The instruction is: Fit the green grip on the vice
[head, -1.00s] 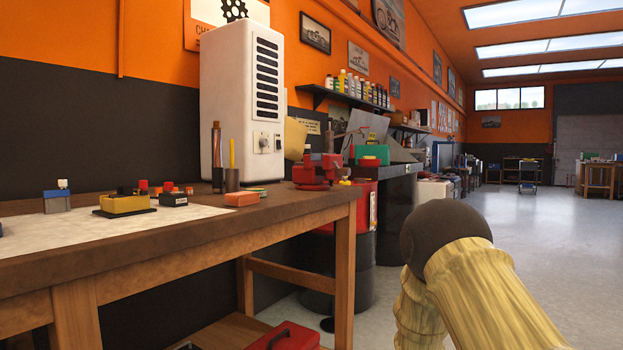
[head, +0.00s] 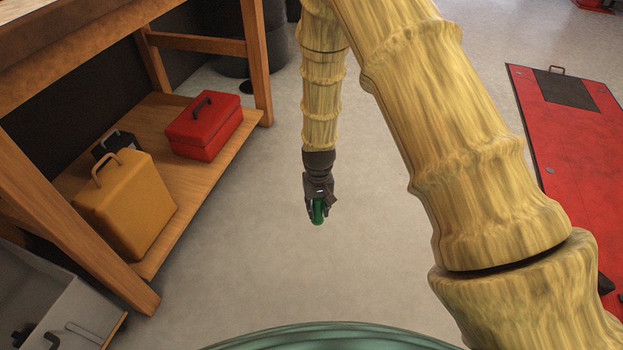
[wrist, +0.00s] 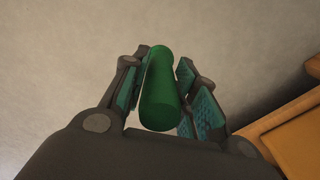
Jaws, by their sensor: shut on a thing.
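The green grip (wrist: 160,95) is a smooth green cylinder between the two finger pads in the wrist view. My gripper (wrist: 160,90) is shut on it. In the head view my gripper (head: 318,200) hangs at the end of my arm over the bare floor, with the green grip (head: 317,213) at its tips. The vice is not in view now.
A wooden workbench (head: 70,60) stands at the left. Its lower shelf (head: 165,110) holds a red toolbox (head: 203,127), a yellow case (head: 127,200) and a dark case. A grey tray (head: 60,300) is at lower left. A red lift platform (head: 575,140) lies at right. The middle floor is clear.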

